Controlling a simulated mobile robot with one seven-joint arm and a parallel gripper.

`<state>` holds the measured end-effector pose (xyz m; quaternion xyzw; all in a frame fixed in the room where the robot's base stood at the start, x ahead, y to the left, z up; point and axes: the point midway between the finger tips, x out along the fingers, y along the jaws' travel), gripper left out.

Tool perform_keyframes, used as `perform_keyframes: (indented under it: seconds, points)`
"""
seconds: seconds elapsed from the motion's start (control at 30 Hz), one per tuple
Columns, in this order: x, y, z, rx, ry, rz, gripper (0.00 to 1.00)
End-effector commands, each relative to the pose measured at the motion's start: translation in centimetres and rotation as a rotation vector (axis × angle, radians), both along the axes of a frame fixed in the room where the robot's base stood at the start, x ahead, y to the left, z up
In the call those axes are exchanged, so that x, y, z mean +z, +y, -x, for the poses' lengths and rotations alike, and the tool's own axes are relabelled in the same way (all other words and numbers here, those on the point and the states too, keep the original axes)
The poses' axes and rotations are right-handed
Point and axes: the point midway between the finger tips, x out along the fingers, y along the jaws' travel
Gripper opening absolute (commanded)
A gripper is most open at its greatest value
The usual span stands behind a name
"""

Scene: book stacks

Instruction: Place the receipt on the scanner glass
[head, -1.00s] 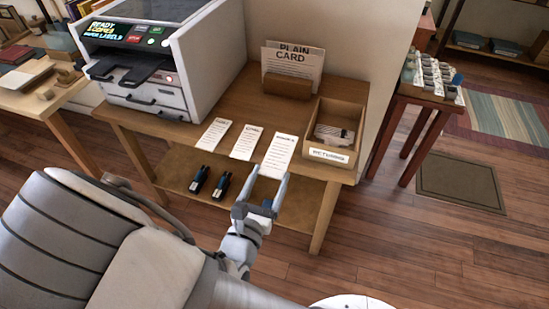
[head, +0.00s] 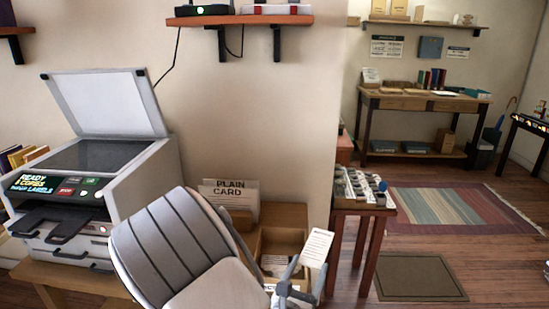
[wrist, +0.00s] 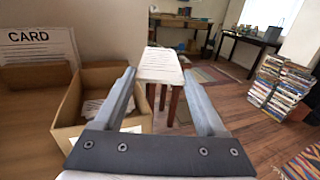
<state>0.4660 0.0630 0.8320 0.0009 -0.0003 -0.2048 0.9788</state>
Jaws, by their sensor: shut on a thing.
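My gripper (head: 307,270) is shut on a white printed slip (head: 317,248) and holds it up at the lower right of the head view. The slip also shows between the fingertips in the wrist view (wrist: 160,67). Its heading is too small to read, so I cannot tell whether it is the receipt. The scanner (head: 100,200) stands at the left with its lid (head: 108,103) raised. Its dark glass (head: 100,155) is exposed and looks bare. My gripper is well to the right of the glass and lower.
An open wooden box (head: 285,240) with papers stands beside my gripper. A plain card holder (head: 230,195) is behind it. My arm hides the table front. A red stand (head: 362,203) with small items is at the right. A shelf (head: 240,20) hangs above.

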Motion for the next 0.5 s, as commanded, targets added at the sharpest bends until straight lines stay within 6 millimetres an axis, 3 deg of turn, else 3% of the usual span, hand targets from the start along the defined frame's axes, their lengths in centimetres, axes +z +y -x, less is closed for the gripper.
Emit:
perform_keyframes:
  seconds: [0.03,0.27,0.5]
  points:
    - [0.2,-1.6,-0.4,-0.025,0.000,-0.001,0.22]
    - [1.0,-6.6,-1.4,-0.095,0.001,0.001,0.22]
    - [3.8,-6.3,-1.5,-0.088,0.000,0.003,0.22]
